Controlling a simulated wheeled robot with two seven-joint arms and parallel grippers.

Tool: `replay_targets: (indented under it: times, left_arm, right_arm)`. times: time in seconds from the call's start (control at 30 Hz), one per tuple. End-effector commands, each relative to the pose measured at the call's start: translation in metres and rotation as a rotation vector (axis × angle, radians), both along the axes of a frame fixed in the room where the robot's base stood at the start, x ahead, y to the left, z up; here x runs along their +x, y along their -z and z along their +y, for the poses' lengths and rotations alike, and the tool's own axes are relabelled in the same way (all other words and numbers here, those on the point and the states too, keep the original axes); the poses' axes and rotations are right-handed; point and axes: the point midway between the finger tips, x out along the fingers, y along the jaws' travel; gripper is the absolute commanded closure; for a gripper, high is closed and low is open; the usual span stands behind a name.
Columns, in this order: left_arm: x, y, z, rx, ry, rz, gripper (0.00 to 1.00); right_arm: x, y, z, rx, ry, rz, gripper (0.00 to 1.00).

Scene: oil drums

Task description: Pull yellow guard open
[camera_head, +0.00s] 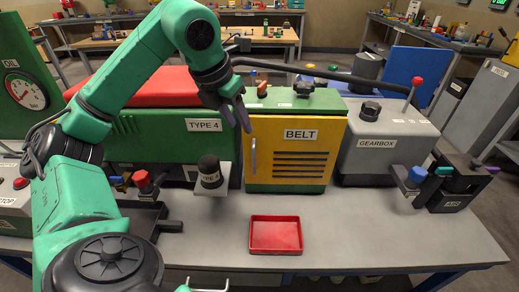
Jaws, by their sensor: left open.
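The yellow guard (290,154) is a panel labelled BELT with dark vent slots, on the front of a green-framed housing in the middle of the bench. It looks closed. A pale vertical handle (253,158) runs along its left edge. My left gripper (240,120) is open and points down near the guard's upper left corner, above the handle. Its jaws look empty. I cannot tell whether a finger touches the guard. My right gripper is not in view.
A green TYPE 4 housing (205,150) stands left of the guard and a grey gearbox (385,145) right of it. A black-capped part (210,172) stands in front, at left. A red tray (275,235) lies on the bench, with bare bench around it.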

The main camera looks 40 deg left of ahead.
Motion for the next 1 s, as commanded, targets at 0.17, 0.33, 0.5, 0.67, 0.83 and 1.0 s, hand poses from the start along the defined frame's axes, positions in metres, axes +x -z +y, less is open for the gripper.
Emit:
replay_targets:
  times: [0.17,0.33,0.5,0.67,0.83,1.0]
  left_arm:
    - [0.010,0.034,0.000,0.001,0.002,0.009,0.55]
    - [0.028,0.075,0.000,0.000,0.004,0.010,0.55]
    - [0.044,0.112,0.000,-0.001,0.007,0.008,0.55]
    - [0.053,0.130,0.001,-0.002,0.007,0.004,0.55]
    - [0.054,0.133,0.001,-0.002,0.007,0.003,0.55]
    - [0.054,0.133,0.000,-0.002,0.007,0.004,0.82]
  right_arm:
    - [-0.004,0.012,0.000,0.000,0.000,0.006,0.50]
    - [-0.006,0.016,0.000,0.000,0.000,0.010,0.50]
    - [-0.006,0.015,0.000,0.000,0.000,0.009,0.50]
    - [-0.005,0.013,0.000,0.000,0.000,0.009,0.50]
    - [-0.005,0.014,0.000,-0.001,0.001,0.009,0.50]
    - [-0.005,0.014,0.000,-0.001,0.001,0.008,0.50]
